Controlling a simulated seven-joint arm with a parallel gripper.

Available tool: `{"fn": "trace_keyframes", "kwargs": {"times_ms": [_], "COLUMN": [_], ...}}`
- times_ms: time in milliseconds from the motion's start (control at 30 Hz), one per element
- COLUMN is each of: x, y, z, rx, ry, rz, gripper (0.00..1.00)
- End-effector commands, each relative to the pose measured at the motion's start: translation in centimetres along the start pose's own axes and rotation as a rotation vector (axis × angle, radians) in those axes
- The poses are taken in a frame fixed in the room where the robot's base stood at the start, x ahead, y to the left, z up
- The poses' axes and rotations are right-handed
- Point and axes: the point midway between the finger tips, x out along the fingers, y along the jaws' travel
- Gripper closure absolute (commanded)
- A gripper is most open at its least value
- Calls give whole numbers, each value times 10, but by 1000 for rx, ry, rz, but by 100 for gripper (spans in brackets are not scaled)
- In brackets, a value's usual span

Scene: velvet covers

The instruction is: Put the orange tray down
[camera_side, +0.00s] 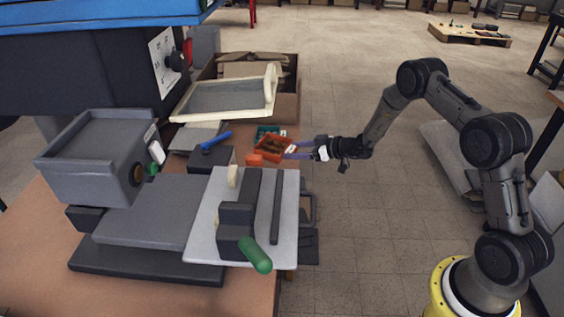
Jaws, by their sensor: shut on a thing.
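The orange tray (266,150) is a small open tray with dark brown contents and a pale label on its right side. My gripper (291,151) reaches in from the right and is shut on the tray's right side. The tray appears at or just above the far right part of the wooden table; I cannot tell whether it touches anything below. A green tray (266,131) sits just behind it, partly hidden by it. A small orange block (254,160) lies just in front and to the left of it.
A white board (204,238) with dark bars and a green-handled clamp (254,254) fills the front. A grey machine (97,165) stands left. A framed screen (225,98) and cardboard box (286,105) are behind. Open floor lies right.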

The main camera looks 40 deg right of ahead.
Motion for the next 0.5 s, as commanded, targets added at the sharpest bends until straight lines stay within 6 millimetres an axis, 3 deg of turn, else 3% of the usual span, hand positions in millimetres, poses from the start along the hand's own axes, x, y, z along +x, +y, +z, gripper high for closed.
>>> {"fn": "trace_keyframes", "kwargs": {"times_ms": [300, 500], "x": [52, 73], "y": [23, 31], "z": [21, 33], "rx": [-1, -2], "ry": [2, 2], "rz": [-2, -1], "gripper": [100, 100]}}
